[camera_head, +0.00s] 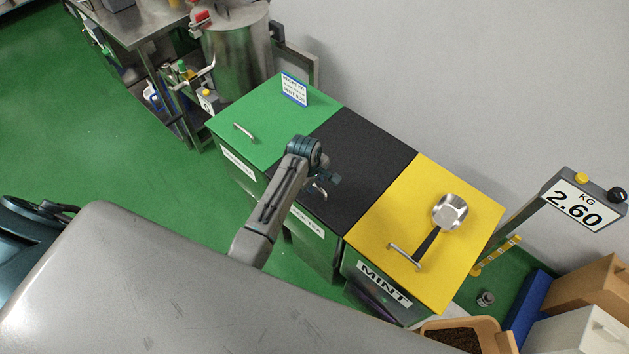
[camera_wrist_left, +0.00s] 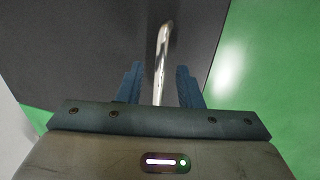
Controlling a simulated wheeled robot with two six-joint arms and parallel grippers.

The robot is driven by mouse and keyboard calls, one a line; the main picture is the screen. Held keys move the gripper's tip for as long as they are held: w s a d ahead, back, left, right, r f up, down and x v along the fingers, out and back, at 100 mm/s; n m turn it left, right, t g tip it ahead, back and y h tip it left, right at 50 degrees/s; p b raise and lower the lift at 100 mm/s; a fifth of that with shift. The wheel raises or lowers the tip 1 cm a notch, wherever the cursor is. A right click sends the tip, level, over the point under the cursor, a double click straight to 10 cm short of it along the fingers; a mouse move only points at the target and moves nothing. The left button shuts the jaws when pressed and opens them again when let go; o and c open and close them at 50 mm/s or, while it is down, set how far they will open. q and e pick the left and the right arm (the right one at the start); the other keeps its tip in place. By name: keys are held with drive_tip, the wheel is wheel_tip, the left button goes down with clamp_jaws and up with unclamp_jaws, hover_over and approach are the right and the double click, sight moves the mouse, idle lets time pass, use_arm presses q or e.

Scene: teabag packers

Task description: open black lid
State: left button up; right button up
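The black lid (camera_head: 362,148) is the middle of three bin lids, between a green one and a yellow one, and it lies flat and closed. Its metal handle (camera_head: 320,191) is near the front edge, partly hidden by my left gripper (camera_head: 328,181), which is over that edge. In the left wrist view the black lid (camera_wrist_left: 85,45) fills much of the picture. There the handle (camera_wrist_left: 162,50) runs between the two blue fingers of my left gripper (camera_wrist_left: 160,82). The fingers are apart, with a gap on each side of the handle. My right gripper is not in view.
The green lid (camera_head: 270,125) is on the left. The yellow lid (camera_head: 455,255) on the right carries a metal scoop (camera_head: 449,211). A scale display (camera_head: 578,205) stands at the right. A steel drum (camera_head: 240,50) and work table (camera_head: 135,22) are at the back left.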

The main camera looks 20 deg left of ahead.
use_arm(q)
clamp_jaws()
drive_tip(key=shift+r, duration=0.15)
drive_tip(key=w+d+r, duration=0.2)
drive_tip(key=w+r, duration=0.3)
drive_tip(key=r, duration=0.5)
drive_tip(key=w+d+r, duration=0.2)
drive_tip(key=w+r, duration=0.2)
drive_tip(key=r, duration=0.6)
drive_tip(key=shift+w+r, duration=0.35)
